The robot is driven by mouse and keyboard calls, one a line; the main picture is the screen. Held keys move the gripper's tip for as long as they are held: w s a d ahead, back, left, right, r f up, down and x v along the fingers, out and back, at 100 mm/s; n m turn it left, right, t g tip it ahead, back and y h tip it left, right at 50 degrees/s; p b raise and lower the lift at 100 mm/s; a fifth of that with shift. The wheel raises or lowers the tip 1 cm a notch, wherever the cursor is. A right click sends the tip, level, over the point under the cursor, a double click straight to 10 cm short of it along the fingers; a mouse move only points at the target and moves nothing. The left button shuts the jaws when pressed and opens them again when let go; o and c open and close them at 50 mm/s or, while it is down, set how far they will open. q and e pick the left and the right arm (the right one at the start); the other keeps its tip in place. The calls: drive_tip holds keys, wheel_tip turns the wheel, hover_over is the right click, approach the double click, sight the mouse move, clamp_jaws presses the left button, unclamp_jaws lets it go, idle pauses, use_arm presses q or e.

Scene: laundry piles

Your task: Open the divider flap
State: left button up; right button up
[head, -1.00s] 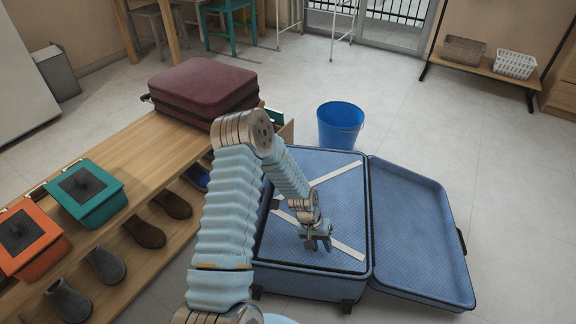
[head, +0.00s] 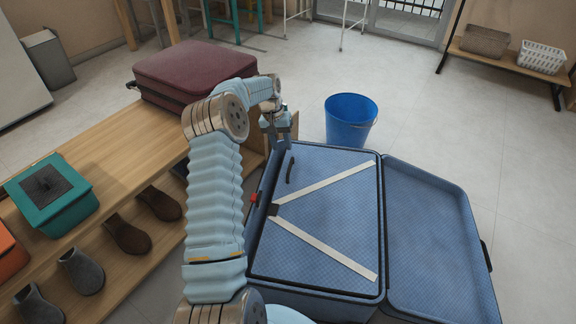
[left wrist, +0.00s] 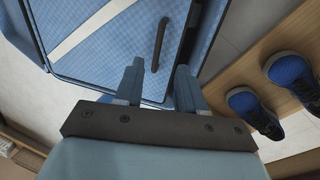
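The divider flap (head: 340,215) is a blue patterned panel lying flat and closed over the left half of the open suitcase. Two pale straps (head: 318,186) form a V on it. A dark curved handle (head: 290,170) sits near its back left corner. My left gripper (head: 276,142) is just beyond that corner. In the left wrist view my left gripper (left wrist: 158,74) has its fingers well apart with nothing between them, and the handle (left wrist: 160,44) shows just beyond the fingertips, apart from them. My right gripper is in no view.
The suitcase's lid (head: 435,235) lies open at the right. A blue bucket (head: 350,122) stands behind. A wooden bench (head: 125,135) at the left carries a maroon suitcase (head: 195,72) and a teal box (head: 50,190), with shoes below. Blue shoes (left wrist: 250,105) show in the wrist view.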

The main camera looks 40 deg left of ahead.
sight(289, 169)
use_arm(q)
drive_tip(key=f, duration=0.3)
drive_tip(key=d+f, duration=0.1)
drive_tip(key=f, duration=0.3)
drive_tip(key=w+d+f, duration=0.1)
drive_tip(key=f, duration=0.2)
drive_tip(key=shift+f+b, duration=0.15)
drive_tip(key=shift+b, duration=0.2)
clamp_jaws()
